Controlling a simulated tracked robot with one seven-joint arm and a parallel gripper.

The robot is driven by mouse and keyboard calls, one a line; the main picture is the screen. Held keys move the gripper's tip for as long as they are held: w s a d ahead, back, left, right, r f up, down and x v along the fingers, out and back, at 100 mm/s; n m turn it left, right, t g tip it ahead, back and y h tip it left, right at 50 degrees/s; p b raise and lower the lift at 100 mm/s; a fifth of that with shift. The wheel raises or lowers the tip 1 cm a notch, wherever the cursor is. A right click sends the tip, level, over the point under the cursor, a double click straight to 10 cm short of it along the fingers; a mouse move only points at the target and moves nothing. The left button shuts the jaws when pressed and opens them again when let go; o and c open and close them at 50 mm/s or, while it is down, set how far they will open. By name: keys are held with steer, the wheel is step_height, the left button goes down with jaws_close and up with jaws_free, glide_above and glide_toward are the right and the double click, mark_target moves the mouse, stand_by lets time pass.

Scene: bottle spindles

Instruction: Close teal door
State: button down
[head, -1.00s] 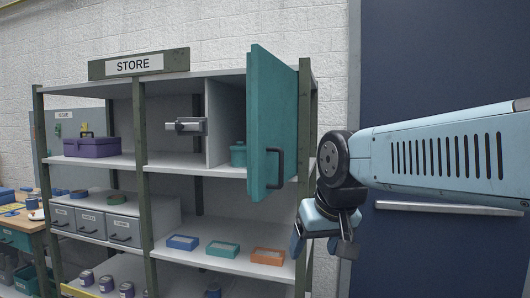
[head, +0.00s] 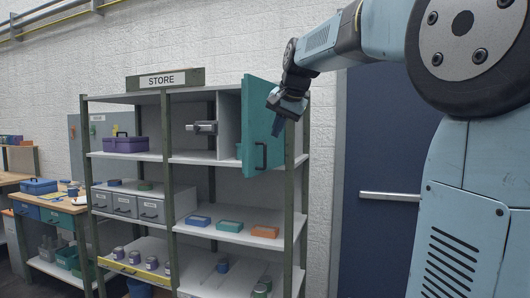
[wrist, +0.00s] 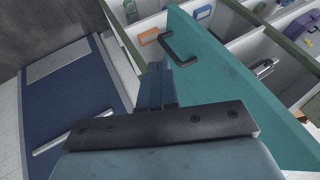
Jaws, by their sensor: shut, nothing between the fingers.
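The teal door (head: 257,132) stands swung open at the right end of the store shelf's upper row. It has a dark bar handle (head: 261,155) low on its face. My gripper (head: 280,124) is shut and empty, pointing down beside the door's outer face in the head view. In the wrist view the shut fingers (wrist: 155,86) lie at the left of the teal door (wrist: 225,95), near its handle (wrist: 178,50). I cannot tell whether they touch the door. The compartment behind the door is partly hidden by it.
The shelf (head: 190,157) holds a purple box (head: 125,144), grey drawers and small coloured trays. A grey latch device (head: 203,127) sits left of the door's compartment. A navy door (head: 385,180) with a bar handle is to the right. A workbench stands far left.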

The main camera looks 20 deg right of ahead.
glide_toward(253, 165)
steer(key=shift+x, duration=2.3)
steer(key=shift+d, duration=0.1)
